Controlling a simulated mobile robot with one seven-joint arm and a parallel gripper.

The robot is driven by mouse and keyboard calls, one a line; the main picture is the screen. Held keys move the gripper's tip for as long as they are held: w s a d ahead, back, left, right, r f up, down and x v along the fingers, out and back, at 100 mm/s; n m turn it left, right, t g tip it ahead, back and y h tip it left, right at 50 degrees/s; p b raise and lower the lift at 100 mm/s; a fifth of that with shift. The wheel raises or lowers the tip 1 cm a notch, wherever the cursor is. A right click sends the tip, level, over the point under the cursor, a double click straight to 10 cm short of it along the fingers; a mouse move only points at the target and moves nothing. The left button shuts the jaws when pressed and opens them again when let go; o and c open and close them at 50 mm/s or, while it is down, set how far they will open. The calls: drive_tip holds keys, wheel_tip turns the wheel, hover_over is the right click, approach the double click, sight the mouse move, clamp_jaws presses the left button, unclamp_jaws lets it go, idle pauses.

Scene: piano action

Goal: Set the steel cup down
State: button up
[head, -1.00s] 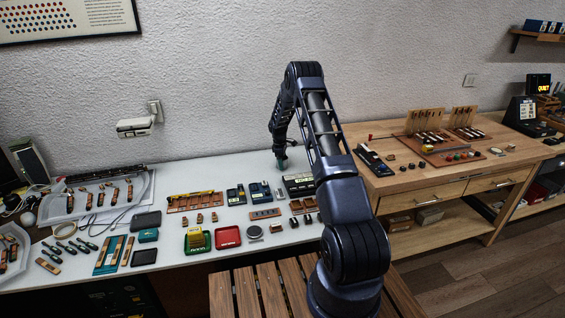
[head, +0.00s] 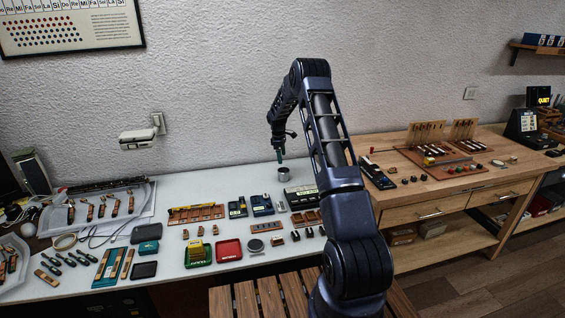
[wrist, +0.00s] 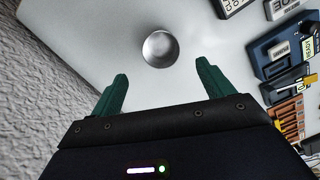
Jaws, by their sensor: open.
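The steel cup (head: 283,174) stands upright on the white table near the wall, below my gripper (head: 281,155) in the head view. In the wrist view the steel cup (wrist: 160,48) is seen from above, with its round opening facing me and white tabletop around it. My gripper (wrist: 161,90) has its two green fingers spread wide, with nothing between them. The cup lies beyond the fingertips and apart from them.
A black box with light keys (head: 301,196) stands just right of and in front of the cup. Blue cases (head: 262,205) and a wooden parts tray (head: 196,214) lie to the left. The textured wall (wrist: 38,105) is close behind. White tabletop left of the cup is clear.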

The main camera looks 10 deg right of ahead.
drive_tip(key=s+a+r+m+t, duration=0.1)
drive_tip(key=s+r, duration=0.4)
drive_tip(key=r, duration=0.4)
drive_tip(key=s+r+m, duration=0.2)
drive_tip(key=s+r, duration=0.2)
drive_tip(key=r, duration=0.5)
drive_tip(key=s+r+m+t, duration=0.2)
drive_tip(key=s+r+m, duration=0.1)
drive_tip(key=s+r, duration=1.25)
drive_tip(key=s+a+m+t+y, duration=0.1)
drive_tip(key=s+m, duration=0.6)
drive_tip(key=s, duration=2.9)
drive_tip(key=shift+a+f+t, duration=0.35)
drive_tip(key=shift+a+t, duration=0.2)
drive_tip(key=shift+t, duration=0.05)
